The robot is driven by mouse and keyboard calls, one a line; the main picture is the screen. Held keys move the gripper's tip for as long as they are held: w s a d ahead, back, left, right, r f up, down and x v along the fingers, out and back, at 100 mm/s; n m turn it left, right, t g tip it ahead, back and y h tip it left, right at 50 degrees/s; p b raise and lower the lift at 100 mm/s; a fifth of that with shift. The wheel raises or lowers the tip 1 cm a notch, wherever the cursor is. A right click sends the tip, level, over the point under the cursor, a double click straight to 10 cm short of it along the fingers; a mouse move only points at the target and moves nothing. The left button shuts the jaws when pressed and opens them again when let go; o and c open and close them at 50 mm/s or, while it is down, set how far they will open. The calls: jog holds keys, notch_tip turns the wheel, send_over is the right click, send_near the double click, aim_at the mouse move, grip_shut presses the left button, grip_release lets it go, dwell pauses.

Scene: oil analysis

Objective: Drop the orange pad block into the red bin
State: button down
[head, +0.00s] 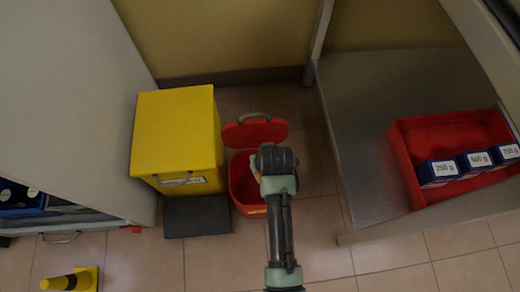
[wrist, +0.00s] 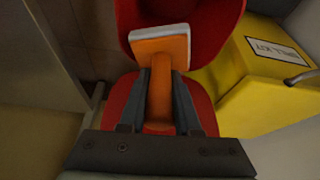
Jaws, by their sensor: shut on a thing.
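The red bin (head: 240,187) stands on the floor with its lid (head: 250,134) swung open at the back; my arm covers its right part. In the wrist view the red bin (wrist: 215,18) fills the space behind the block. The orange pad block (wrist: 160,92), with a white layer at its far end, is between the fingers of my gripper (wrist: 163,80), which is shut on it. The block appears to be over the bin opening; its height above the rim is hard to tell. In the head view my arm mostly hides the gripper.
A yellow box (head: 176,130) stands immediately left of the bin, with a dark step (head: 197,216) in front of it. A red tray (head: 430,133) with labelled weight boxes sits on a grey surface to the right.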

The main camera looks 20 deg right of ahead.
jog(key=shift+f+b, duration=2.85)
jog(key=shift+b, duration=0.55)
jog(key=shift+r, duration=0.1)
jog(key=c, duration=0.5)
grip_release()
jog(key=shift+c, duration=0.2)
jog(key=p+v, duration=0.9)
jog(key=v, duration=0.4)
